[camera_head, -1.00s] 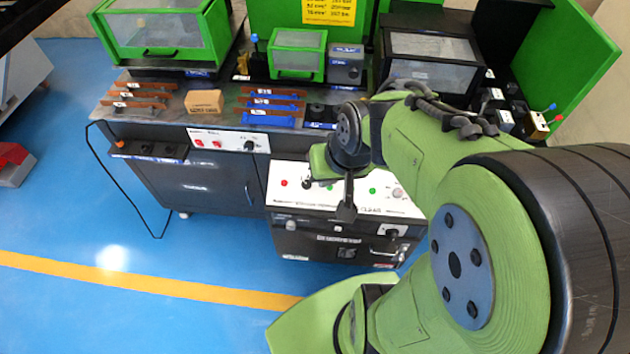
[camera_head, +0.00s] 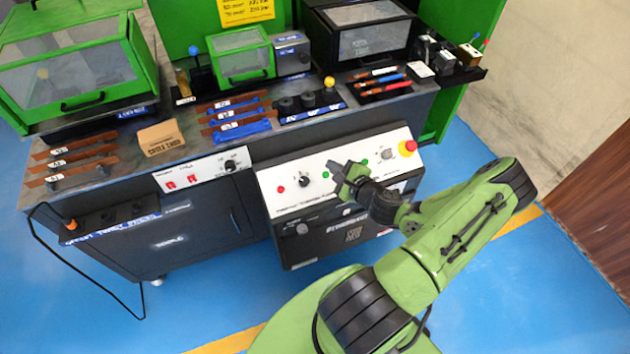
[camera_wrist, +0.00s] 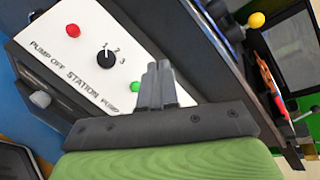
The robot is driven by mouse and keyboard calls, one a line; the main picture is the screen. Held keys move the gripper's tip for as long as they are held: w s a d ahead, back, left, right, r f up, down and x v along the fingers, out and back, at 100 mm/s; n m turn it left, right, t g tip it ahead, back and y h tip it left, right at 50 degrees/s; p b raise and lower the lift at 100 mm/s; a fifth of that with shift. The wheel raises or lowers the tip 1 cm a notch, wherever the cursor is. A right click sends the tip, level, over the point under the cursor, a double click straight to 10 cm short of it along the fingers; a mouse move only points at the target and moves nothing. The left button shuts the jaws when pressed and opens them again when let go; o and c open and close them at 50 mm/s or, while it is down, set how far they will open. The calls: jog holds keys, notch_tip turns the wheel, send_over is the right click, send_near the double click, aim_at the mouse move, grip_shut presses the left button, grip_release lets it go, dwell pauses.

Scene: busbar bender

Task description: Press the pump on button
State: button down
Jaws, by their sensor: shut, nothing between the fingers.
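The white control panel (camera_head: 325,185) fronts the dark unit under the bench. In the wrist view, a green button (camera_wrist: 136,87) sits beside the partly covered label "PUMP"; the rest of that word is hidden behind my gripper. My gripper (camera_wrist: 157,66) is shut and empty, with its fingertips over the panel just right of that button. I cannot tell whether they touch the panel. The red PUMP OFF button (camera_wrist: 73,30) is farther left.
The station knob (camera_wrist: 105,54) stands between the red and green buttons. Another green button (camera_head: 364,162) and a red-and-yellow emergency stop (camera_head: 407,147) lie right of my gripper. The bench (camera_head: 205,150) above carries busbars and a cardboard box (camera_head: 160,138).

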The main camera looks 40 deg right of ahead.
aim_at(326, 175)
jog(key=shift+s+d+f+m, duration=0.2)
jog(key=shift+d+m, duration=0.2)
jog(key=shift+m, duration=0.1)
jog(key=shift+f, duration=0.15)
jog(key=w+f+b, duration=0.1)
jog(key=f+b, duration=0.1)
jog(key=w+f+b, duration=0.1)
jog(key=f, duration=0.2)
jog(key=w+d+f+b, duration=0.1)
jog(key=f+b, duration=0.1)
jog(key=shift+w+f+b, duration=0.35)
jog(key=shift+w, duration=0.05)
dwell(1.4)
jog(key=shift+w+f, duration=0.2)
jog(key=shift+f, duration=0.15)
jog(key=shift+w+d+f+b, duration=0.1)
jog(key=shift+w+f+b, duration=0.1)
jog(key=shift+f+b, duration=0.3)
dwell(0.6)
jog(key=shift+s+r+p, duration=0.2)
jog(key=shift+r+p, duration=0.15)
jog(key=shift+r, duration=0.1)
jog(key=shift+s+r+p, duration=0.2)
jog(key=shift+r+p, duration=0.15)
jog(key=shift+r, duration=0.1)
